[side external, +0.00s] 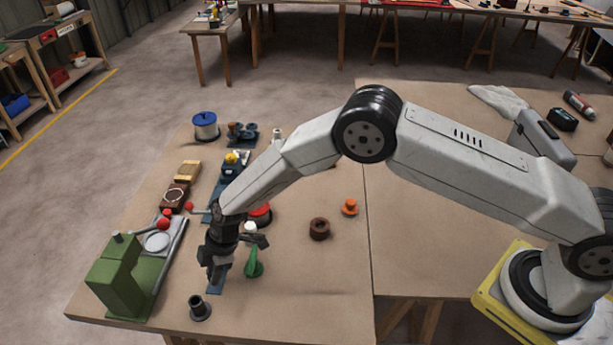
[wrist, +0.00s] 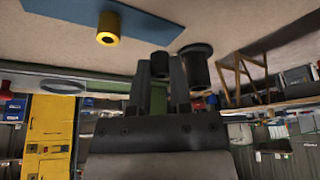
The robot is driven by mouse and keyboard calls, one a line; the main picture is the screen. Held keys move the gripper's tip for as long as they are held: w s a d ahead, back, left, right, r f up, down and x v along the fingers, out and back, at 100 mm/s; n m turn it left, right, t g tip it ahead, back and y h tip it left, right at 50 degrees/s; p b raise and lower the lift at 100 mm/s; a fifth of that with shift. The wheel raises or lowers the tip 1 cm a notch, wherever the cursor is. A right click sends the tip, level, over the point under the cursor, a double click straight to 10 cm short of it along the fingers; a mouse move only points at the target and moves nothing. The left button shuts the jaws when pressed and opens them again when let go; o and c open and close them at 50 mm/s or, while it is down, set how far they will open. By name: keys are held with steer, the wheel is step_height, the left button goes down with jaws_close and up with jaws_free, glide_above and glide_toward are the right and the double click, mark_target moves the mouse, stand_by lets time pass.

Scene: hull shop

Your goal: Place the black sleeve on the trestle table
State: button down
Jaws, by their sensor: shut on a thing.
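My gripper (side external: 213,272) is low over the near left part of the trestle table (side external: 300,283), close to a blue strip (side external: 216,287). In the wrist view my gripper (wrist: 160,80) is shut on the black sleeve (wrist: 160,63), a small dark cylinder whose end shows between the two fingers. In the side view the sleeve is hard to tell from the dark fingers. Whether it touches the table is unclear.
A dark flanged bush (side external: 200,308) stands near the gripper. A green machine (side external: 117,275) is at left, a green object (side external: 254,264) at right. A brown ring (side external: 319,229) and orange piece (side external: 349,207) lie further right. The table's front right is clear. A yellow cylinder (wrist: 108,28) shows in the wrist view.

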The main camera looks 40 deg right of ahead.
steer(key=s+d+r, duration=0.6)
steer(key=s+r, duration=0.4)
steer(key=s, duration=0.2)
steer(key=shift+s+d+r, duration=0.15)
steer(key=shift+d+r, duration=0.15)
steer(key=shift+r, duration=0.05)
stand_by(0.6)
steer(key=w+d+r+m+t+h, duration=0.1)
steer(key=d+r+m+t+h, duration=0.1)
steer(key=d+m, duration=0.6)
steer(key=w+d+r+m+t+h, duration=0.1)
steer(key=d+r+m, duration=0.3)
steer(key=d, duration=1.4)
steer(key=shift+r+m+t+h, duration=0.15)
steer(key=shift+m+t+h, duration=0.45)
steer(key=shift+m, duration=1.5)
steer(key=shift+w, duration=0.1)
steer(key=shift+d, duration=0.1)
